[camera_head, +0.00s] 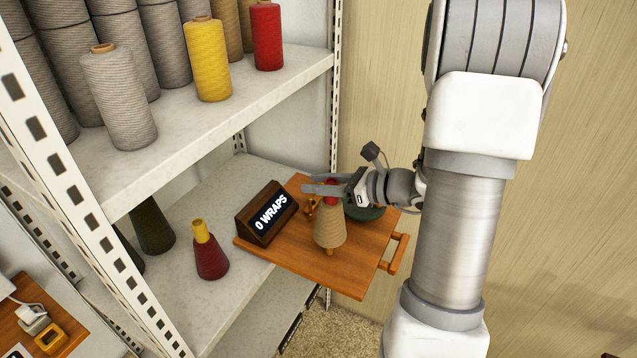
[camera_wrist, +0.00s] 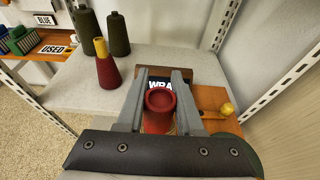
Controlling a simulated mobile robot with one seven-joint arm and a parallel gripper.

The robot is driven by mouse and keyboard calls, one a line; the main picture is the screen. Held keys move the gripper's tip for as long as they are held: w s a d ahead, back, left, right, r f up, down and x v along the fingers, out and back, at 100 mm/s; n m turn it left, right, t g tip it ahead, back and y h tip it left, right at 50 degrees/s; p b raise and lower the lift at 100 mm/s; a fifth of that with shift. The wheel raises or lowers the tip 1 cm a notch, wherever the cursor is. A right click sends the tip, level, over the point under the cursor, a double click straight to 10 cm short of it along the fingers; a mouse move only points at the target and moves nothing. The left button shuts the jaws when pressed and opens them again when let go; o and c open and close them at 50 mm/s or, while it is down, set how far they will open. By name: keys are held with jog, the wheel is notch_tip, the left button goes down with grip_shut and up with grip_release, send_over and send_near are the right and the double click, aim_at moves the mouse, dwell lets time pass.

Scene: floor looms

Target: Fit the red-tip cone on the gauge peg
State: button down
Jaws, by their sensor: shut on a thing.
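The red-tip cone, with a tan wound body (camera_head: 330,229), stands upright over the wooden tray, its red tip (camera_head: 331,186) between the fingers of my gripper (camera_head: 322,188). The red tip also shows from above in the wrist view (camera_wrist: 160,100), with a finger on each side. My gripper is shut on this tip. A short orange-brown post (camera_head: 329,252) shows just under the cone's base; it may be the gauge peg. I cannot tell how far the cone sits on it.
The wooden tray (camera_head: 350,277) carries a "0 WRAPS" display (camera_head: 268,213) left of the cone and a dark green round thing (camera_head: 365,211) behind my gripper. A dark red, yellow-tipped cone (camera_head: 210,252) stands on the shelf at left. The upper shelf (camera_head: 180,147) overhangs nearby.

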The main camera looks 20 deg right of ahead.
jog(key=shift+f+b, duration=1.4)
jog(key=shift+f, duration=0.3)
jog(key=shift+f+b, duration=0.35)
jog(key=shift+b, duration=0.1)
jog(key=shift+f, duration=0.2)
dwell(0.6)
jog(key=shift+f+b, duration=0.85)
jog(key=shift+b, duration=0.05)
jog(key=shift+c, duration=2.4)
grip_release()
